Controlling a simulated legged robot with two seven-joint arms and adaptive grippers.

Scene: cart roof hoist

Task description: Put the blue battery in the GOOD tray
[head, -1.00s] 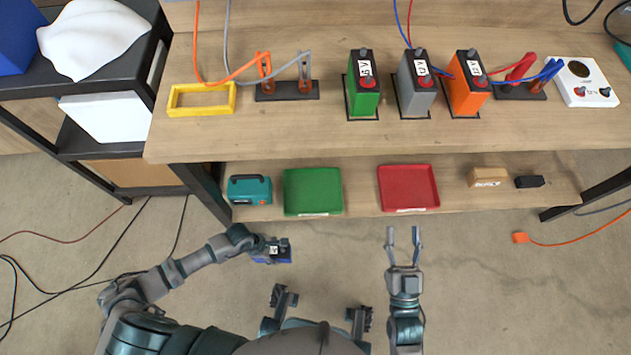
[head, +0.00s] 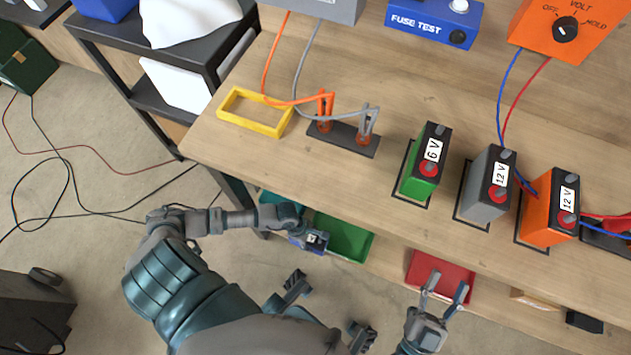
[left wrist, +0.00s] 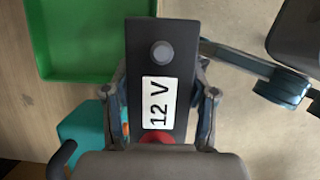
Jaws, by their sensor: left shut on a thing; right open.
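My left gripper (head: 314,236) is shut on the blue battery (head: 297,243), at the front left corner of the green tray (head: 352,244) in the head view. In the left wrist view the battery's black top (left wrist: 162,85) shows a "12 V" label, a grey post and a red post, between the two fingers. The green tray (left wrist: 75,75) is beside it at upper left and looks empty. No GOOD label is readable. My right gripper (head: 448,283) is open and empty, in front of the red tray (head: 440,268).
A teal box (head: 282,203) stands left of the green tray. Green (head: 424,165), grey (head: 485,188) and orange (head: 548,210) batteries stand on the bench.

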